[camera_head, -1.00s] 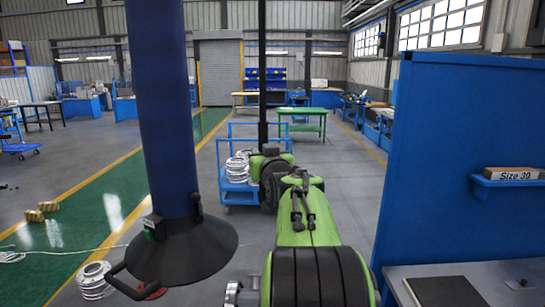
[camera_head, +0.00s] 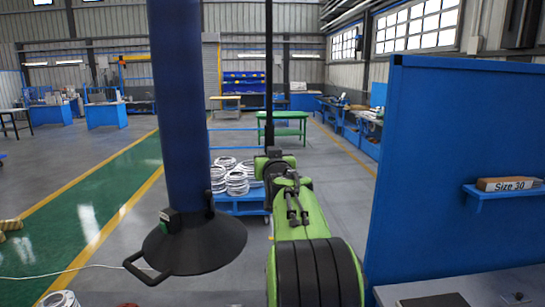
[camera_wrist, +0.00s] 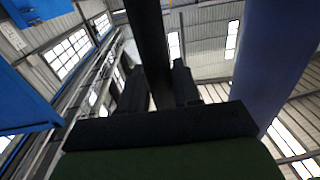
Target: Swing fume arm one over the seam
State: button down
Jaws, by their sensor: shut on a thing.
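The fume arm's dark blue hose (camera_head: 180,100) hangs upright left of centre in the head view. Its black conical hood (camera_head: 195,245) hangs over the floor, with a loop handle at its left that my gripper does not touch. The hose also shows at the right of the wrist view (camera_wrist: 265,55). My gripper (camera_head: 268,140) is at the far end of my green arm, right of the hose. In the wrist view its dark fingers are shut on a long black upright bar (camera_wrist: 148,45); the bar (camera_head: 268,75) rises out of the head view. I cannot make out a seam.
A blue partition (camera_head: 470,160) with a small shelf stands close at the right. A blue cart (camera_head: 238,203) with white coils stands just beyond the hood and my arm. A green table (camera_head: 283,125) is farther back. The green floor lane (camera_head: 95,200) at left is mostly clear.

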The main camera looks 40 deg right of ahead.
jog(key=c, duration=0.9)
grip_release()
jog(key=shift+w+a+f, duration=0.15)
jog(key=shift+a, duration=0.05)
jog(key=b+v, duration=0.5)
jog(key=v, duration=1)
jog(key=shift+s+a+b, duration=0.25)
jog(key=shift+s+b, duration=0.05)
jog(key=shift+b, duration=0.05)
